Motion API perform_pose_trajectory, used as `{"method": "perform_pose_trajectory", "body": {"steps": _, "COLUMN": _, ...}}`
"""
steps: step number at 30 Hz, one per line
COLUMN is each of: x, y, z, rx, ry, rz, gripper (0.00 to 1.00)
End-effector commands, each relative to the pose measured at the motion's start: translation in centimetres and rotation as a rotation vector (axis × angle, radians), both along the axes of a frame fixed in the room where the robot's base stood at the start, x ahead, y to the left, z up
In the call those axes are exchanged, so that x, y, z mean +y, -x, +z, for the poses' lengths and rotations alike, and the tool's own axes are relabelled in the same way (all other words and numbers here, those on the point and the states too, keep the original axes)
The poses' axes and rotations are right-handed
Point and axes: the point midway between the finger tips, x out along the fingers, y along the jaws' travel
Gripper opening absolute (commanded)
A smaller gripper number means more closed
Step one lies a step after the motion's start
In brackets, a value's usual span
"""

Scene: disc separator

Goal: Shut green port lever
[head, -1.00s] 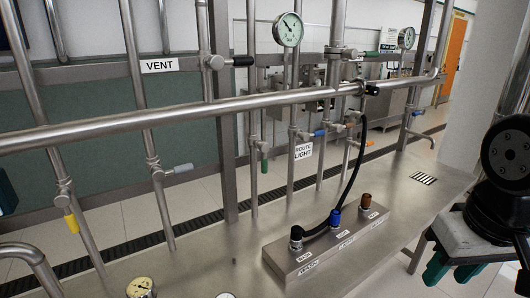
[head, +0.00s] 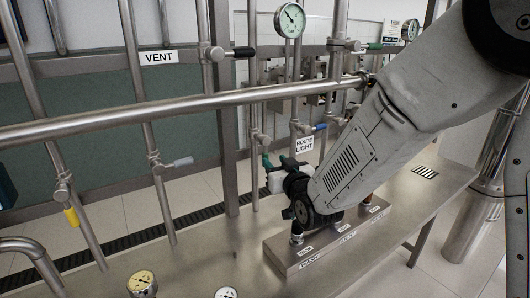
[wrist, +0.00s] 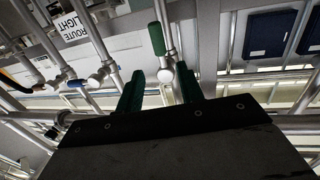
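The green port lever shows in the wrist view as a green handle (wrist: 157,38) on a metal valve on a thin pipe. It runs roughly along the pipe. In the head view, green (head: 265,160) shows beside the pipe at the lever's place, where lever and fingertip are hard to tell apart. My gripper (wrist: 160,88) is open and empty, its two green fingers apart. In the wrist view, the valve and handle appear beyond the fingertips, between their lines; contact cannot be told. In the head view my gripper (head: 276,163) is close to that pipe.
The ROUTE LIGHT sign (head: 304,145) and a blue lever (head: 319,127) are right of the green lever. A long horizontal pipe (head: 180,108) crosses above. The metal block (head: 282,258) on the bench lies below my arm.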

Motion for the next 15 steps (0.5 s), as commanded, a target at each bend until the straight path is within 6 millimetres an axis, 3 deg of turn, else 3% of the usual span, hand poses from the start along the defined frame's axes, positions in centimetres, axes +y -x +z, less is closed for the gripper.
{"method": "perform_pose_trajectory", "body": {"steps": 15, "x": 2.9, "y": -6.2, "z": 0.0, "rx": -0.016, "ry": -0.007, "rz": 0.003, "gripper": 0.37}}
